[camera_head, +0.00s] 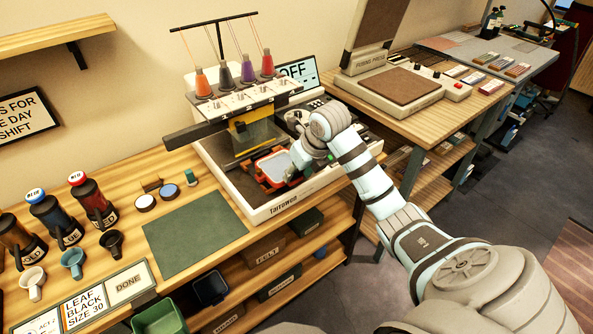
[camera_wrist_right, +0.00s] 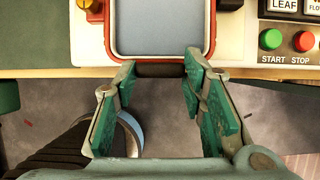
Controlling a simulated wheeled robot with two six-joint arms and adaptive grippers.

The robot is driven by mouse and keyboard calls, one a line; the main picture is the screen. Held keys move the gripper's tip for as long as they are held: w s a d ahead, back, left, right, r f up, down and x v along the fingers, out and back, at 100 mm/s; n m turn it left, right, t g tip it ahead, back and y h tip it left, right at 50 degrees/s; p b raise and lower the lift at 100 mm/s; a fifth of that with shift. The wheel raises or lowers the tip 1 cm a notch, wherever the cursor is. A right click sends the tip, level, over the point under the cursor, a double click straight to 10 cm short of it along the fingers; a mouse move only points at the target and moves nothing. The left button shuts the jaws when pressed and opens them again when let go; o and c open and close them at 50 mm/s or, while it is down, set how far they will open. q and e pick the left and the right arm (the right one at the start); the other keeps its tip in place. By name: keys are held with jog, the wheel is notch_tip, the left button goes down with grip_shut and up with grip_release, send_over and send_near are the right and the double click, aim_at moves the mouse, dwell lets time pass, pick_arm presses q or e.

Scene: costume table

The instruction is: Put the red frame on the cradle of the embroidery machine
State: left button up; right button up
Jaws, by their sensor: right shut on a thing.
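The red frame (camera_head: 265,182) holds a pale grey-blue panel and sits low over the bed of the embroidery machine (camera_head: 240,198), in front of the needle head. In the right wrist view the red frame (camera_wrist_right: 112,35) is at the top, with a dark handle on its near side. My right gripper (camera_wrist_right: 160,70) is shut on that handle, one finger on each side. In the head view my right gripper (camera_head: 292,174) is at the frame's right side. The cradle is mostly hidden by the frame and my arm, and I cannot tell whether the frame touches it. My left gripper is not in view.
A green mat (camera_head: 195,232) lies left of the machine. Coloured bottles (camera_head: 92,203) and cups stand farther left. Thread cones (camera_head: 247,72) stand on top of the machine. A fusing press (camera_head: 390,88) is on the table to the right. A red block (camera_wrist_right: 92,8) lies beside the frame.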

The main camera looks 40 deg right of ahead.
jog(key=shift+w+f+b, duration=0.15)
jog(key=shift+w+b, duration=0.15)
jog(key=shift+w, duration=0.2)
jog(key=shift+w+f+b, duration=0.2)
jog(key=shift+w+b, duration=0.05)
jog(key=shift+w, duration=0.5)
jog(key=shift+w+f+b, duration=0.15)
jog(key=shift+w+b, duration=0.05)
jog(key=shift+w, duration=0.55)
jog(key=shift+p, duration=0.45)
jog(key=shift+f, duration=0.15)
jog(key=shift+f+b, duration=0.3)
jog(key=shift+f, duration=0.15)
jog(key=shift+f, duration=0.45)
dwell(0.3)
